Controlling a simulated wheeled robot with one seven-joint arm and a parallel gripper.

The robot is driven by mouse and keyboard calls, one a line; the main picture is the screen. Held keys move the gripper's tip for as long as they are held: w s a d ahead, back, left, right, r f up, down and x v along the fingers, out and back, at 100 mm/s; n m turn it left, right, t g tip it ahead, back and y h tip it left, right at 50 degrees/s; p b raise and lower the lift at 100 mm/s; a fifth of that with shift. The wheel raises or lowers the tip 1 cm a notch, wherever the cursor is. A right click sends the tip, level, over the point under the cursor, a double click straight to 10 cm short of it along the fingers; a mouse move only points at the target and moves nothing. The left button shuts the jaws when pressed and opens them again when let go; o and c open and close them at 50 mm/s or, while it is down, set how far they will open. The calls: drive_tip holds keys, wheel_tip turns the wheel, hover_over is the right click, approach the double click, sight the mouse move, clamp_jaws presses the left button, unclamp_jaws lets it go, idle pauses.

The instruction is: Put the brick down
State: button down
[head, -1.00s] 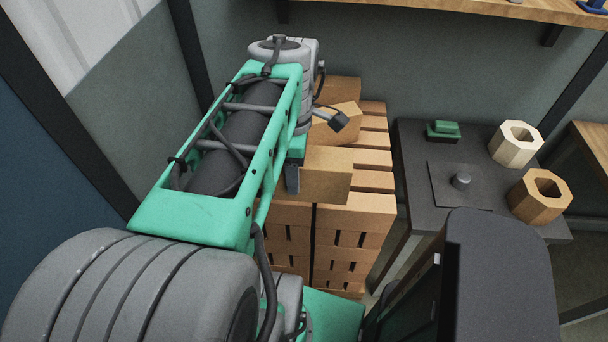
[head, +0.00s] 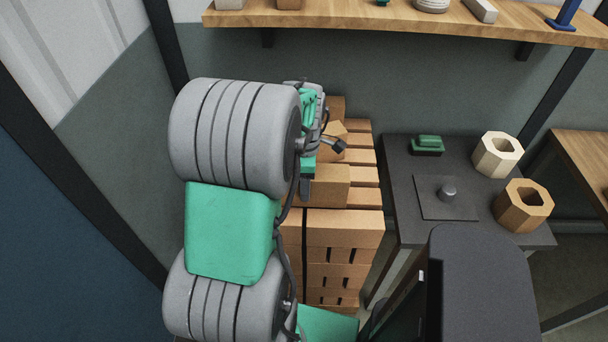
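An orange-tan brick (head: 330,187) is at the front of the top of the brick stack (head: 345,232). Its underside appears to meet the stack, but I cannot tell for certain whether it rests there. My gripper (head: 305,187) is at the left side of this brick, pointing down. Only one dark finger shows clearly, close to the brick's left part. The other finger is hidden, so I cannot see whether they grip it. My arm covers the left part of the stack.
More bricks lie behind, one of them turned at an angle (head: 333,143). Right of the stack is a dark table (head: 400,180) with a green object (head: 427,145), a knob on a plate (head: 447,192) and two hexagonal rings (head: 497,154). A wooden shelf (head: 400,20) hangs above.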

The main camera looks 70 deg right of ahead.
drive_tip(key=shift+d+f, duration=0.1)
drive_tip(key=shift+f, duration=0.1)
drive_tip(key=shift+f, duration=0.2)
drive_tip(key=shift+c, duration=2.2)
unclamp_jaws()
drive_tip(key=shift+f, duration=0.1)
